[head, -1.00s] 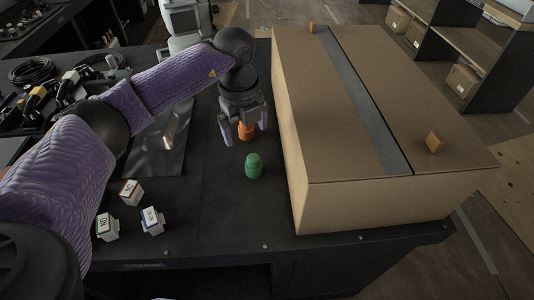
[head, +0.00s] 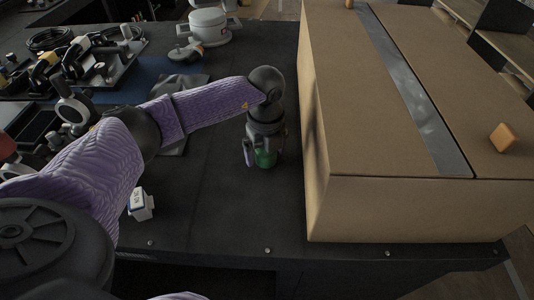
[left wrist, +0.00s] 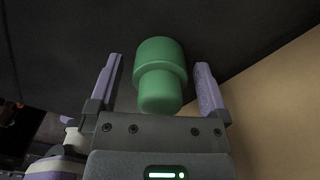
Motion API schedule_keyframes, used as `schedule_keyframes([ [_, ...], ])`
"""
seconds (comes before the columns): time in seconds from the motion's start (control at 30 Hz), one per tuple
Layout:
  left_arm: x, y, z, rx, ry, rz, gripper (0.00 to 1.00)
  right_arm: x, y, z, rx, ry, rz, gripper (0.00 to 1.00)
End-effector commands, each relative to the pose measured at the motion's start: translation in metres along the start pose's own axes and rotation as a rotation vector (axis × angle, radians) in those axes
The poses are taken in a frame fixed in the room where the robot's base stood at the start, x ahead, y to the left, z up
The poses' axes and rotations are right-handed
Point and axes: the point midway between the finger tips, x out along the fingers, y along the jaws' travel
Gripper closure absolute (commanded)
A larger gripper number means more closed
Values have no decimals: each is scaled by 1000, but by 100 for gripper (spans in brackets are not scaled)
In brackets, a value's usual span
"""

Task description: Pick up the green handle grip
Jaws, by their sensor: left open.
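The green handle grip (head: 266,158) is a short stepped cylinder on the dark table, left of the large cardboard box. My left gripper (head: 264,154) is over it, with the grip partly hidden behind the gripper in the head view. In the left wrist view the green handle grip (left wrist: 160,72) shows between the two purple fingers of my open left gripper (left wrist: 159,66). Dark gaps show on both sides, so the fingers look clear of it. My right gripper is not in view.
The cardboard box (head: 400,205) stands close on the right of the left gripper; its side also fills the right of the left wrist view (left wrist: 270,105). A small white block (head: 140,204) lies near the front left. Tools and cables (head: 85,60) crowd the back left.

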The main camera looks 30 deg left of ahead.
Motion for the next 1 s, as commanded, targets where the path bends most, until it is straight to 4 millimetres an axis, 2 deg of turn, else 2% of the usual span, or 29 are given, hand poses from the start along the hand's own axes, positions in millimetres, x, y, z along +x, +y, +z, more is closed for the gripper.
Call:
schedule_keyframes([
  [0.1,-2,0,0,0,-1,-2,1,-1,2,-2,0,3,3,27],
  [0.13,-2,0,0,0,-1,-1,5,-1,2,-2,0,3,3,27],
  [0.5,-2,0,0,0,0,-2,84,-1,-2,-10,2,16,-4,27],
  [0.6,-2,0,0,0,0,-2,100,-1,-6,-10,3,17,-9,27],
  [0.83,-8,0,0,0,-1,-3,100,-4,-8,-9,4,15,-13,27],
  [1.0,-54,-1,1,-1,-4,-7,100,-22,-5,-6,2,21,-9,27],
])
